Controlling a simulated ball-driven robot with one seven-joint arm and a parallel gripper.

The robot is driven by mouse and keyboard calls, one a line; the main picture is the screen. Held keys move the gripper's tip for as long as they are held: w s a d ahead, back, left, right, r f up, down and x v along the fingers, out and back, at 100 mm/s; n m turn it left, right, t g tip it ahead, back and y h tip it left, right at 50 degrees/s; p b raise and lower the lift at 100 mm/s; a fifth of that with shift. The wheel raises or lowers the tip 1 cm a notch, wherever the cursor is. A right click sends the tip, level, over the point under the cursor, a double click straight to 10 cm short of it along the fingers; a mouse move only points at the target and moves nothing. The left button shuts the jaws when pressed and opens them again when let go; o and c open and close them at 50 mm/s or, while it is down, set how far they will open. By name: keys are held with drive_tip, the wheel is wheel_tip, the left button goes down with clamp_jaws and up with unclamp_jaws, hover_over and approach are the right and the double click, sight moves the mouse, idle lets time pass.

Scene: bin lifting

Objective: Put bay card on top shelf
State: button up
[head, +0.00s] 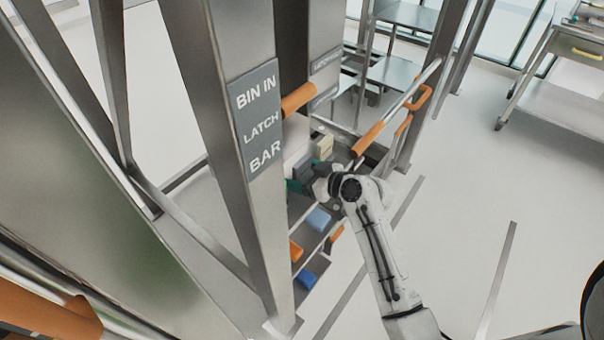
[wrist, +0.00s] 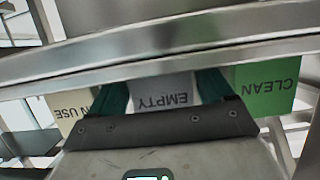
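In the wrist view, a grey-white card marked EMPTY (wrist: 165,94) stands between the teal fingers of my gripper (wrist: 163,88). The card fills the gap between the fingers, but I cannot tell whether they press on it. A cream card marked IN USE (wrist: 66,112) is at its left, and a green card marked CLEAN (wrist: 265,88) at its right. The lettering is upside down. In the head view my gripper (head: 303,183) reaches into the metal rack, beside a cream block (head: 323,147). My wrist hides part of this spot.
A rack post (head: 225,90) with a BIN IN LATCH BAR sign (head: 258,119) stands left of my arm. An orange-gripped bar (head: 368,138) runs above right. Blue blocks (head: 319,219) lie lower in the rack. A metal rail (wrist: 160,45) crosses the wrist view. Floor at right is mostly clear.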

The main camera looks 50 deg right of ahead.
drive_tip(key=shift+o, duration=1.2)
drive_tip(key=shift+r, duration=0.1)
drive_tip(key=shift+r+p, duration=0.2)
drive_tip(key=shift+p, duration=0.1)
drive_tip(key=b+v, duration=0.1)
drive_tip(key=v, duration=0.9)
drive_tip(key=s+a+f+g+y, duration=0.1)
drive_tip(key=s+a+f+g, duration=0.25)
drive_tip(key=a, duration=0.25)
drive_tip(key=s+a+f+g+y, duration=0.1)
drive_tip(key=s+a+f+g, duration=0.15)
drive_tip(key=a+f, duration=0.2)
drive_tip(key=s+a+f+g+h, duration=0.1)
drive_tip(key=s+a+g, duration=0.1)
drive_tip(key=s, duration=0.3)
drive_tip(key=s+a+f+g+h, duration=0.1)
drive_tip(key=s+a+f+g, duration=0.1)
drive_tip(key=s+g, duration=0.3)
drive_tip(key=shift+s+a+m+h, duration=0.3)
drive_tip(key=shift+s+a+m, duration=0.1)
drive_tip(key=shift+s, duration=0.15)
drive_tip(key=shift+f, duration=0.1)
